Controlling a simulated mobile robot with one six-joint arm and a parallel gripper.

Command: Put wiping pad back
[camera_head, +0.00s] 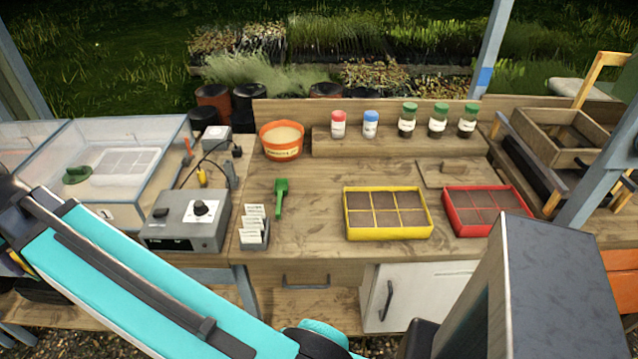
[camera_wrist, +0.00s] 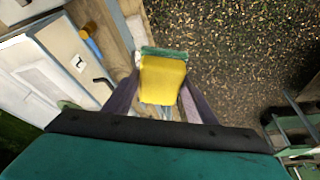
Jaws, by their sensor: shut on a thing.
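The wiping pad (camera_wrist: 162,78) is yellow with a green layer along its far edge, seen in the wrist view. My gripper (camera_wrist: 161,92) is shut on it, with one dark finger on each side. The pad is held over gravelly ground, beside the front of a wooden bench.
The bench (camera_head: 310,235) holds a yellow seed tray (camera_head: 388,235), a red seed tray (camera_head: 446,222), a green scoop (camera_head: 280,200), a label holder (camera_head: 254,238), a grey control box (camera_head: 185,222) and an orange pot (camera_head: 283,153). A white cabinet door (camera_head: 410,290) is below.

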